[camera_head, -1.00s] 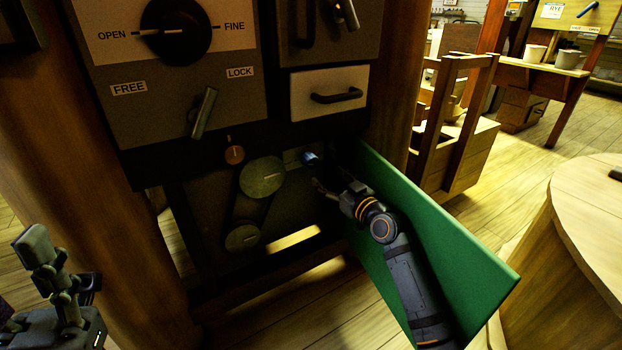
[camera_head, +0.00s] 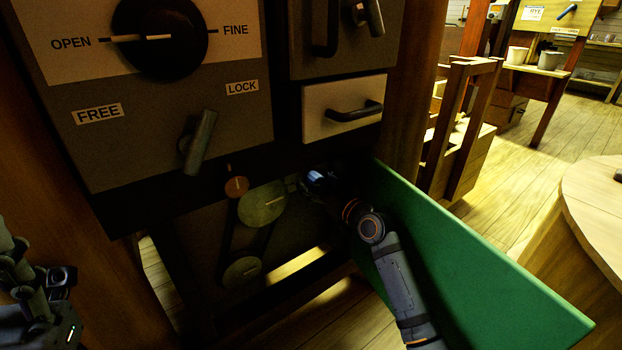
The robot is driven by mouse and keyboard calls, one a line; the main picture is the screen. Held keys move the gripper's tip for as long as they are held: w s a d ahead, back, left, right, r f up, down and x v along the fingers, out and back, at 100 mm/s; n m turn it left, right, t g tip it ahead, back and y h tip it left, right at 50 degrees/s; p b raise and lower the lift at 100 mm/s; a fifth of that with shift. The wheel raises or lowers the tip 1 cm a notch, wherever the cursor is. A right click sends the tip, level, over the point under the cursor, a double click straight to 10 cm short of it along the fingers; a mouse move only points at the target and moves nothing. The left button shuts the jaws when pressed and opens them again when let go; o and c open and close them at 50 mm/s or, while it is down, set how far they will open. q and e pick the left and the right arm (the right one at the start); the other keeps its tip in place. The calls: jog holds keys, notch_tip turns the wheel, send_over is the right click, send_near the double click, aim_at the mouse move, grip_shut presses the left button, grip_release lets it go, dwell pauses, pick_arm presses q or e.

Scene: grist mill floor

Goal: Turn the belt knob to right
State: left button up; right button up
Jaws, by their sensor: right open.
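Behind the open green panel, a dim recess holds a belt drive with a large round pulley (camera_head: 262,204) and a smaller pulley (camera_head: 242,270) below it. A small bluish knob (camera_head: 317,176) sits right of the large pulley; I take it for the belt knob. My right gripper (camera_head: 311,188) is open at this knob. The dark recess hides its fingertips, so I cannot tell whether they touch or straddle the knob. My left gripper (camera_head: 40,270) is at the lower left edge, partly cut off, away from the machine; its jaw state is unclear.
The green panel (camera_head: 480,270) stands open right of my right forearm. Above are a lever (camera_head: 198,142) between FREE and LOCK, a round OPEN/FINE dial (camera_head: 160,38) and a drawer (camera_head: 343,105) with a dark handle. A round wooden table (camera_head: 595,200) stands at right.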

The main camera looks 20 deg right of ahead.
jog(key=shift+s, duration=0.1)
jog(key=shift+c, duration=0.5)
jog(key=c, duration=1)
jog(key=shift+c, duration=0.2)
jog(key=shift+r, duration=0.1)
